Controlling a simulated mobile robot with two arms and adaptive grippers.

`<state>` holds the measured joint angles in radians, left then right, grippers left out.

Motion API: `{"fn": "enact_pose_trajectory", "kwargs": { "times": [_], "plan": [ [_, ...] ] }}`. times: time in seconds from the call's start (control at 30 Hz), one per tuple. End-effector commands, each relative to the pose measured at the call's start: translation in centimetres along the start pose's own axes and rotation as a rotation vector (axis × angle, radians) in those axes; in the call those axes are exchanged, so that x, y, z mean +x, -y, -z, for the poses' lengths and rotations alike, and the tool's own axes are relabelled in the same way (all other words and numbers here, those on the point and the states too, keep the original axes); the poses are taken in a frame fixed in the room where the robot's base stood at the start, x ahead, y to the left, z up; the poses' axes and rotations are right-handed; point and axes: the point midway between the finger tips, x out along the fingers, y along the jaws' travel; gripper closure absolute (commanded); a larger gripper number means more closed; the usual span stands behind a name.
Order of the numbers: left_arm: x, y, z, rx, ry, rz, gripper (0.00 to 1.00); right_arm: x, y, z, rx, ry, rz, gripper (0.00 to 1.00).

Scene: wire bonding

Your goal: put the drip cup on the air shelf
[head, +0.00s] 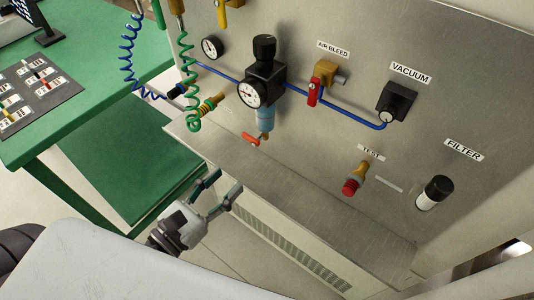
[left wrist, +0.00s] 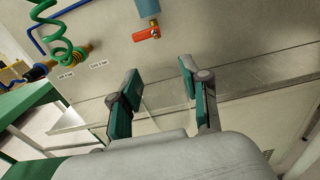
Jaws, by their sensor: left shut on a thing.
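My left gripper (head: 222,187) is in front of the near edge of the metal air shelf (head: 300,206), at the shelf's left part. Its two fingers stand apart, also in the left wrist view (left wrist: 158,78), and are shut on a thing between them. I take this to be the drip cup, but its outline barely shows and I cannot tell its tilt. The shelf (left wrist: 258,88) runs behind the fingers in the left wrist view. Above it hangs the regulator (head: 264,75) with a blue bowl (head: 265,119) and an orange-red drain lever (head: 251,138). My right gripper is not in view.
The red TEST knob (head: 350,187) and the black-and-white filter (head: 434,192) stick out above the shelf's right part. Green (head: 188,90) and blue (head: 128,55) coiled hoses hang at the left. A green table (head: 95,120) stands at the left. The shelf top looks clear.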

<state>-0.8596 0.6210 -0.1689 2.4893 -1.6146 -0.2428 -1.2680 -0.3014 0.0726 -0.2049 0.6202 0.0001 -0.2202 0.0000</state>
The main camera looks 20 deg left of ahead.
Motion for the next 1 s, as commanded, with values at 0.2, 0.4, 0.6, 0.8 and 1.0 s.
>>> {"fn": "enact_pose_trajectory", "kwargs": {
  "times": [0.2,0.4,0.6,0.8,1.0],
  "plan": [
    [3.9,0.0,-1.1,0.002,0.005,0.003,0.72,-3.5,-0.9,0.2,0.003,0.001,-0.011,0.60],
    [8.7,0.0,-0.9,0.002,0.004,0.001,0.72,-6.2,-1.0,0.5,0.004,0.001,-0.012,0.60],
    [12.7,0.1,-0.4,0.001,0.001,0.002,0.72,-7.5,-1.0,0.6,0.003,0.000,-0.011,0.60],
    [13.8,0.1,0.4,0.000,-0.001,0.003,0.72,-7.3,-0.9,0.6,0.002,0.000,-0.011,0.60],
    [13.7,0.1,3.5,-0.002,-0.003,0.002,0.72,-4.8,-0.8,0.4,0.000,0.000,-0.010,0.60]
  ]
}}
